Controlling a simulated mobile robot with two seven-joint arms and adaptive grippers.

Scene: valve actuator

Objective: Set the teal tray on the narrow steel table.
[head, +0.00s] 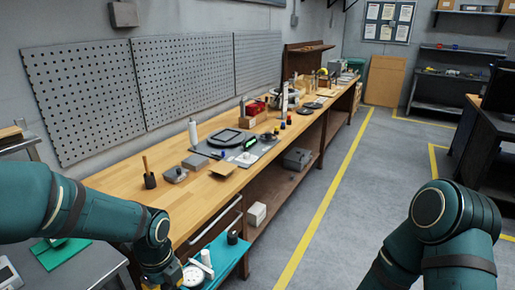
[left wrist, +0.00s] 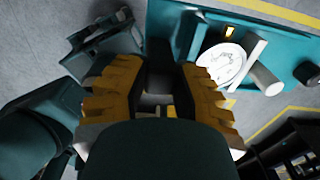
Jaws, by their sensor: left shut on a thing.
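The teal tray (head: 232,257) is at the bottom centre of the head view, beside the workbench front. It carries a white round gauge, white cylinders and a small black part. It also shows at upper right in the left wrist view (left wrist: 285,32). My left gripper (left wrist: 160,85) is shut on the tray's near edge; the exact contact is dark and partly hidden. In the head view the gripper is mostly cut off at the bottom. A grey steel table (head: 98,264) stands at lower left, partly behind my left arm. My right arm shows at right, its gripper out of frame.
A teal mat (head: 58,254) and a pale scale-like device (head: 8,273) lie on the steel table. The wooden workbench (head: 125,182) holds tools and parts. Grey floor (head: 285,225) is open to the right.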

